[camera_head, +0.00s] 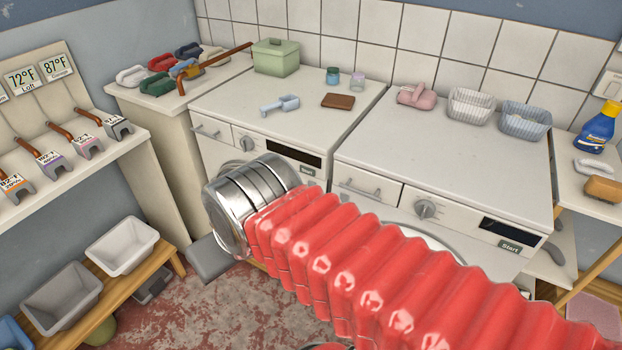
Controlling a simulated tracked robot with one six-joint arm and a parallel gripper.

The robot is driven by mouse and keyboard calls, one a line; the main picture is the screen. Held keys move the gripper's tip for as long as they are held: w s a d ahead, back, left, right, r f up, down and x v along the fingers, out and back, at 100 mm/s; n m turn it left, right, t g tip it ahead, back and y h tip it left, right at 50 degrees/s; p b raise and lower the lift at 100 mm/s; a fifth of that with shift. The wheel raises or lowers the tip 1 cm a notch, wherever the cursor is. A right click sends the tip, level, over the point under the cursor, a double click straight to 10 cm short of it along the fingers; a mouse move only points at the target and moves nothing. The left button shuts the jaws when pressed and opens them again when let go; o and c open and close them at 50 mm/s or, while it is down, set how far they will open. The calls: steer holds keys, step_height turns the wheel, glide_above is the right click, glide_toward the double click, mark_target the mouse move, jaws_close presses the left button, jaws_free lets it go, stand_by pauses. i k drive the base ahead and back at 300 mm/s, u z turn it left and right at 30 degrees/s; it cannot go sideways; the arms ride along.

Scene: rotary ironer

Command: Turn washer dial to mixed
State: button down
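Two white front-loading machines stand side by side, and I cannot tell from labels which is the washer. The left machine (222,100) has a round grey dial (247,143) on its front panel, beside a dark display (293,152). The right machine (440,150) has a similar dial (426,209) beside its own display (512,233). Markings around both dials are too small to read. My red ribbed arm crosses from the lower right and ends in a silver cylinder in front of the left machine. My gripper's fingers do not show. The arm hides much of both machine fronts.
A green box (275,58), blue scoop (280,105) and brown block (338,101) lie on the left machine. Two baskets (470,106) and a pink item (416,97) sit on the right one. Bins (122,245) stand on a wooden bench at left. Red-grey floor is open below.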

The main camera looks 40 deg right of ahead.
mark_target(246, 143)
steer(key=k, duration=1.05)
steer(key=z, duration=0.95)
steer(key=i, duration=1)
